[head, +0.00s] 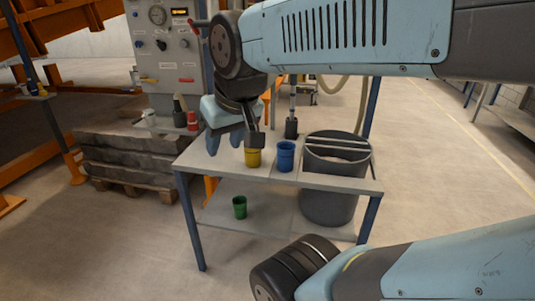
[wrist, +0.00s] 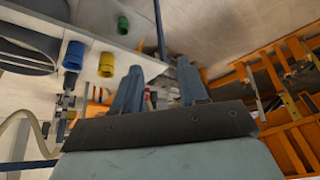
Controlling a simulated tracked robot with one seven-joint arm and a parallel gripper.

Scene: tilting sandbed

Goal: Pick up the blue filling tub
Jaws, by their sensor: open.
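The blue tub (head: 286,157) stands upright on the table top, just right of a yellow tub (head: 253,158). In the wrist view the blue tub (wrist: 74,56) is at the upper left, outside the space between my fingers. My gripper (head: 222,144) is open and empty, over the left part of the table, left of both tubs. Its two fingers (wrist: 160,82) show apart in the wrist view. The yellow tub (wrist: 106,65) lies between the blue tub and my fingers there. The blue tub's base is clear of my arm in the head view.
A green tub (head: 240,208) stands on the lower shelf. A large dark bin (head: 330,203) is at the table's right, with pale bars across its top. A dark tool (head: 291,128) stands behind the blue tub. A control panel (head: 165,50) and orange frames stand at the left.

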